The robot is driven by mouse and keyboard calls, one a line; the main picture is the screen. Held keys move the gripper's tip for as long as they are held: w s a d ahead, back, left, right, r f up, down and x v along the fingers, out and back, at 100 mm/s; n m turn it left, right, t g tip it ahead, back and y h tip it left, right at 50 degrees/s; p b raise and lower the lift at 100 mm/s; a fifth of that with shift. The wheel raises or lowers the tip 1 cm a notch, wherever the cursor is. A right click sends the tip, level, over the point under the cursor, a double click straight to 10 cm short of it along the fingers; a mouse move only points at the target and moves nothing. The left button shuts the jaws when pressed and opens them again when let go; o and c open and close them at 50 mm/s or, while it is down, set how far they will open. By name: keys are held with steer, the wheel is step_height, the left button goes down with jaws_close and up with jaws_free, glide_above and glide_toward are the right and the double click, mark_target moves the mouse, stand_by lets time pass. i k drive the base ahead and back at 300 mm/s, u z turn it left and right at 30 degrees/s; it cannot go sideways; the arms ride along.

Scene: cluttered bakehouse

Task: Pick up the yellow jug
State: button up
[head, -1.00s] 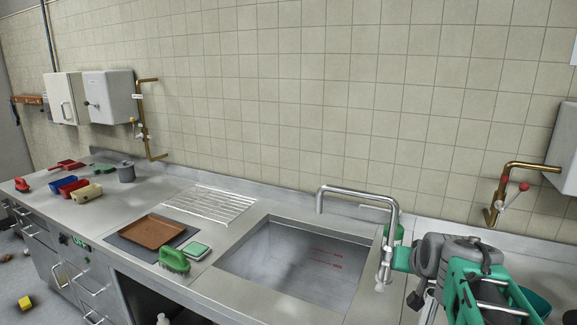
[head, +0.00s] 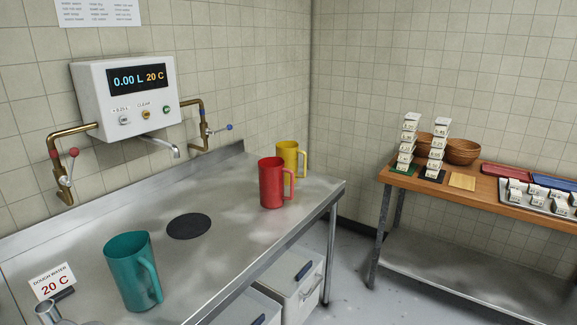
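The yellow jug (head: 289,153) stands upright at the far right end of the steel counter (head: 215,220), near the wall, with its handle to the right. A red jug (head: 271,184) stands in front of it and hides part of its left side and lower body. A teal jug (head: 131,272) stands nearer, at the lower left of the counter. My gripper is not in the current head view.
A black round mat (head: 188,226) lies on the counter below the water meter's spout. A water meter (head: 127,95) and brass pipes are on the wall. Drawers (head: 299,292) are below the counter. A wooden table (head: 489,190) with small stacked boxes and bowls stands right, across open floor.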

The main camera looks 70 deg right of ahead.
mark_target(288, 150)
steer(key=z, duration=3.75)
steer(key=i, duration=2.75)
steer(key=u, duration=4)
steer(key=i, duration=0.15)
steer(key=z, duration=0.15)
